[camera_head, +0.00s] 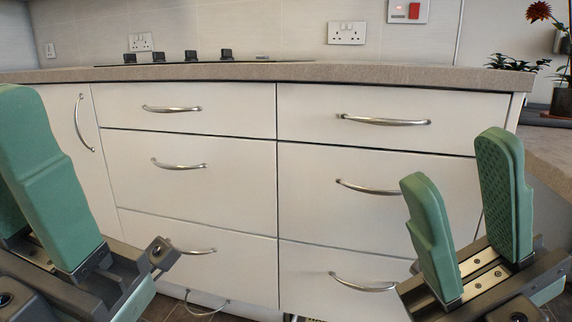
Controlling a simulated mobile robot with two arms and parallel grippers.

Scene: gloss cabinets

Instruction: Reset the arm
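My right gripper (461,160) stands at the lower right with its two green fingers pointing up. The fingers are clearly apart, and nothing is between them. My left gripper (38,175) stands at the left edge. One large green finger shows, and only a sliver of the other shows behind it. The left fingertips are partly cut off by the frame, so I cannot tell its opening. Both grippers are in front of the white cabinet (235,160). I see neither of them holding anything.
The cabinet has two columns of drawers with metal bar handles (384,121), and a door at the left. All look closed. A stone-coloured worktop (290,72) runs above, with a hob having several dark knobs (191,56). Plants (516,63) stand at the right.

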